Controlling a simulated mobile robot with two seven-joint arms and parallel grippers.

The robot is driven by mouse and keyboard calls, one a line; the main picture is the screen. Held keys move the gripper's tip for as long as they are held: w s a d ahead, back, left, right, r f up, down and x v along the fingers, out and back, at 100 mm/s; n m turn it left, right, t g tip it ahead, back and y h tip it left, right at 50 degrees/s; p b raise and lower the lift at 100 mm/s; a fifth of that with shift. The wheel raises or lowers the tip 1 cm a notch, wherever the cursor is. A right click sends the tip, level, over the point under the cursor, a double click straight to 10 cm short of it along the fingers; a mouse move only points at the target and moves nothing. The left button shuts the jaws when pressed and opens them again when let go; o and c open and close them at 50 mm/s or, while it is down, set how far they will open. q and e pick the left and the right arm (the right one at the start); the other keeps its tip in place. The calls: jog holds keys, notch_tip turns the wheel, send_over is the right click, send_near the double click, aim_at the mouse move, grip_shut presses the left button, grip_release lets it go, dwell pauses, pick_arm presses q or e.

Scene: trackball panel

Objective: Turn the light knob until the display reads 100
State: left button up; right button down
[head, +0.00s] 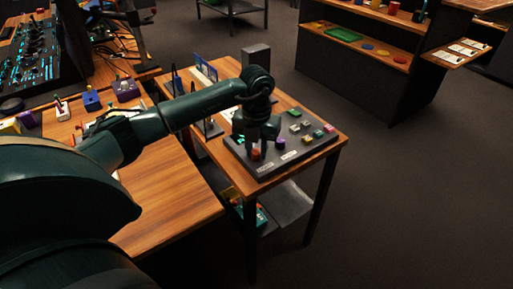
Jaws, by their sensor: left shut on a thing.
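The dark grey control panel (240,150) lies on the small wooden table. My left gripper (255,149) points down at the panel's left part. It is shut on a small red knob (256,155), which is partly hidden by the fingers. A purple knob (280,143) stands just to the right of the gripper. Two small pale plates (264,168) and (289,155) sit along the panel's front edge; they are too small to read. I cannot make out a display reading. My right gripper is not in view.
Several coloured buttons (306,125) fill the panel's right part. Blue-framed items (205,68) and a dark grey box (256,56) stand at the table's back. A wooden desk (165,190) is at left. The floor (420,200) at right is clear.

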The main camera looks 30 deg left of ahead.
pick_arm(q)
jog(key=m, duration=0.2)
jog(key=shift+m, duration=0.4)
jog(key=m+b, duration=0.1)
jog(key=m, duration=0.1)
jog(key=shift+m, duration=0.3)
jog(key=m, duration=0.2)
jog(key=shift+m, duration=0.4)
jog(key=m+b, duration=0.1)
jog(key=m, duration=0.1)
jog(key=shift+m, duration=0.4)
jog(key=m, duration=0.3)
jog(key=shift+m+b, duration=0.3)
jog(key=shift+b, duration=0.05)
jog(key=m, duration=0.2)
jog(key=shift+m, duration=0.3)
jog(key=m+b, duration=0.1)
jog(key=m, duration=0.1)
jog(key=shift+m, duration=1.7)
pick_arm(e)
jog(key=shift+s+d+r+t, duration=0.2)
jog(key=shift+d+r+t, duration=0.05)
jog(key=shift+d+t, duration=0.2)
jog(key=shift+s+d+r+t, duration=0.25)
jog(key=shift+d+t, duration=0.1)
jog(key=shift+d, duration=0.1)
